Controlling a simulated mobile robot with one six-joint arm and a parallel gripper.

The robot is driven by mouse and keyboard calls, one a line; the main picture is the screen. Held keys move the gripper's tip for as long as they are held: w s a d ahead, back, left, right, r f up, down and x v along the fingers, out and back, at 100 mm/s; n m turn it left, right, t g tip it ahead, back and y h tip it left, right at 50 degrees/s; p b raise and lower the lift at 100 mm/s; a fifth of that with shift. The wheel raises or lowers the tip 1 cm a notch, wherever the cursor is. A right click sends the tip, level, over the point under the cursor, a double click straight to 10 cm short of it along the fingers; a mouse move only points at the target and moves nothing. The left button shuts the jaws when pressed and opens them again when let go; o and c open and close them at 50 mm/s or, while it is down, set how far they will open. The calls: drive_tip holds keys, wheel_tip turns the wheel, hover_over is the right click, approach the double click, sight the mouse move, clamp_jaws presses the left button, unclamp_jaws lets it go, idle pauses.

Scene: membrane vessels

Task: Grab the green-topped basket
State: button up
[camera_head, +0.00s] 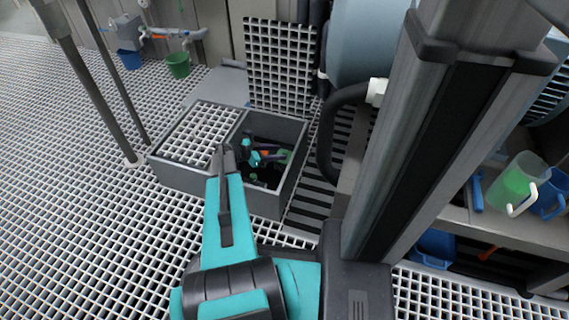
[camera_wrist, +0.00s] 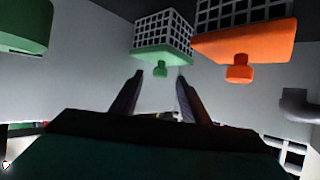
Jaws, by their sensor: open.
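The green-topped basket (camera_wrist: 162,52) is in the upper middle of the wrist view. It has a pale mesh body and a flat green top with a small knob, and it appears upside down. My gripper (camera_wrist: 161,84) is open and empty, its two dark fingers pointing at the basket. The knob shows between the fingertips, apart from them. In the head view my teal arm reaches over the open grey box (camera_head: 170,178), and small teal, orange and green parts show inside. There I cannot make out the fingertips or tell which green part is the basket.
An orange-topped basket (camera_wrist: 243,48) is close on the right of the green-topped one in the wrist view. A dark green object (camera_wrist: 25,25) is at the upper left. A grating (camera_head: 203,133) covers the box's left half. A raised grate (camera_head: 280,65) stands behind it.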

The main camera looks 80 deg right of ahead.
drive_tip(key=shift+b+x, duration=0.35)
drive_tip(key=shift+x, duration=0.9)
drive_tip(key=shift+c, duration=0.3)
clamp_jaws()
